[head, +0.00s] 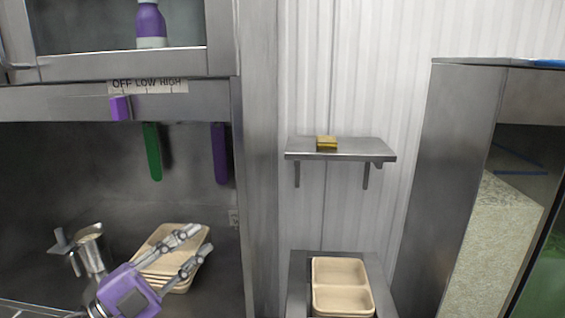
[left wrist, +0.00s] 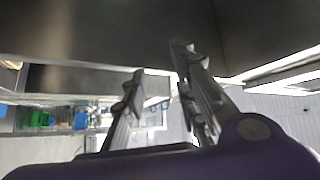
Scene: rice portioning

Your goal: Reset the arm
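My left gripper (head: 188,250), purple with grey fingers, shows at the lower left of the head view. Its two fingers are spread apart with nothing between them. It is in front of a stack of beige trays (head: 160,236) on the steel counter and hides part of them. In the left wrist view the same gripper (left wrist: 155,85) has its fingers apart and empty. My right gripper is in neither view.
A metal pitcher (head: 90,250) stands left of the gripper. A two-compartment beige tray (head: 340,284) rests on a stand at lower centre. A wall shelf (head: 345,155) holds a yellow sponge (head: 326,143). A steel cabinet (head: 450,150) stands at right. Green (head: 152,152) and purple (head: 219,153) handles hang above the counter.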

